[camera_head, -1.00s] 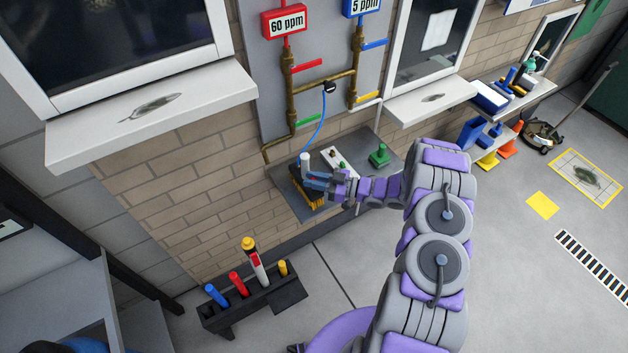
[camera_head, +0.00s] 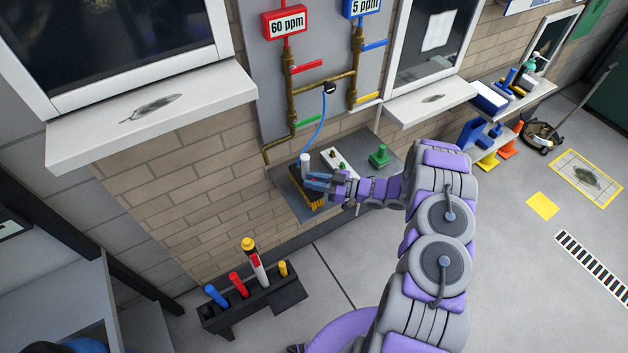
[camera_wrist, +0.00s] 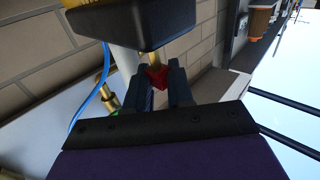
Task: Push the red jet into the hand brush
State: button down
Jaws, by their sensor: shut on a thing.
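The hand brush, a black block with yellow bristles (camera_head: 315,201), lies on the grey wall shelf in the head view. Its black body (camera_wrist: 130,22) fills the top of the wrist view. My gripper (camera_head: 313,181) is over the shelf beside the brush. In the wrist view my gripper (camera_wrist: 160,72) is shut on the small red jet (camera_wrist: 156,76). A brass tip on the jet points up at the brush's underside edge. I cannot tell whether the tip is in the brush or only touching it.
A white upright cylinder (camera_head: 305,160) with a blue hose (camera_head: 322,125) stands close by the brush. A white block (camera_head: 336,158) and a green piece (camera_head: 379,155) share the shelf. A black rack (camera_head: 255,305) with coloured handles stands on the floor.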

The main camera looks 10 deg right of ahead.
jog(key=shift+f+b, duration=0.45)
jog(key=shift+f, duration=0.75)
dwell(0.6)
jog(key=c, duration=0.9)
grip_release()
jog(key=p+v, duration=0.1)
jog(key=v, duration=1.6)
jog(key=shift+d, duration=0.25)
jog(key=shift+f, duration=0.1)
